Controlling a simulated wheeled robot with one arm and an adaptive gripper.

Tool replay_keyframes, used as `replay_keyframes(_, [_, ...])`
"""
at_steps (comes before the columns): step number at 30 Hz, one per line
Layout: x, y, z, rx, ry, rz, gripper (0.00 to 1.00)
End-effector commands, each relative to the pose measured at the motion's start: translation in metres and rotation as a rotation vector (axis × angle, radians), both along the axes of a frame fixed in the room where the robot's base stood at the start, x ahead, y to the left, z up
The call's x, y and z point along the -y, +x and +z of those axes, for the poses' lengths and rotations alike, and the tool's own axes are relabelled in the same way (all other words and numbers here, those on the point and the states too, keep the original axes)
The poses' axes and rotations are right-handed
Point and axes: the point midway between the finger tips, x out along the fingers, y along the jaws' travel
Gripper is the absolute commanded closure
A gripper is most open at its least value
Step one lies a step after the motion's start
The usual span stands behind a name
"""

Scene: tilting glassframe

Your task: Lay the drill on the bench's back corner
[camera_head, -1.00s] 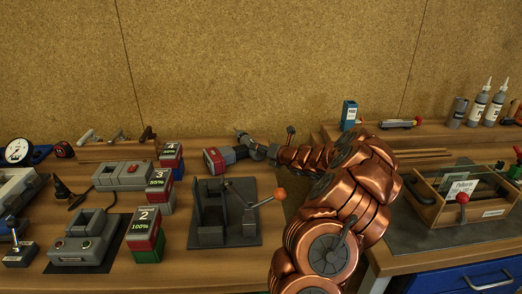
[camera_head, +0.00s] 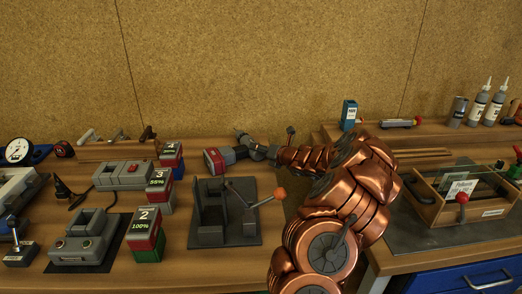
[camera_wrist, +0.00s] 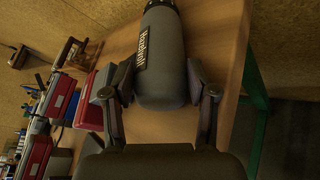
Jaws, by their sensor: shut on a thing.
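The drill has a grey body and a red block (camera_head: 214,161) at its lower end. In the head view it is near the back of the left bench (camera_head: 185,268), close to the cork wall. My gripper (camera_head: 256,151) reaches it from the right. In the wrist view the grey, labelled drill body (camera_wrist: 163,62) lies between the two fingers of my gripper (camera_wrist: 160,88), which are shut on it. I cannot tell whether the drill touches the bench top. My gripper and arm hide part of the drill in the head view.
A black fixture with an orange-knobbed lever (camera_head: 279,194) stands in front of the drill. Battery blocks with percentage displays (camera_head: 148,222) stand to its left. A wooden tool rack (camera_head: 108,152) is at the back left. A second bench with a wooden box (camera_head: 427,211) is on the right.

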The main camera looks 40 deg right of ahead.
Motion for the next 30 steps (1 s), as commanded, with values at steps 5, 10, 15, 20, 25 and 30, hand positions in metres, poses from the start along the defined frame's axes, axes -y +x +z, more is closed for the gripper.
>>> replay_keyframes(5, [0.0002, 0.0005, 0.0022, 0.006, 0.001, 0.0, 1.0])
replay_keyframes(10, [-0.0001, 0.0004, 0.0008, 0.004, 0.0, 0.0, 0.41])
replay_keyframes(15, [-0.0001, 0.0002, -0.0003, 0.003, 0.0, 0.0, 0.23])
replay_keyframes(20, [0.0001, 0.0001, -0.0013, 0.001, 0.0, 0.0, 0.13])
replay_keyframes(25, [0.0002, -0.0002, -0.0022, 0.0, 0.0, 0.0, 0.13])
replay_keyframes(30, [0.0004, -0.0036, -0.0027, -0.002, 0.0, -0.001, 0.13])
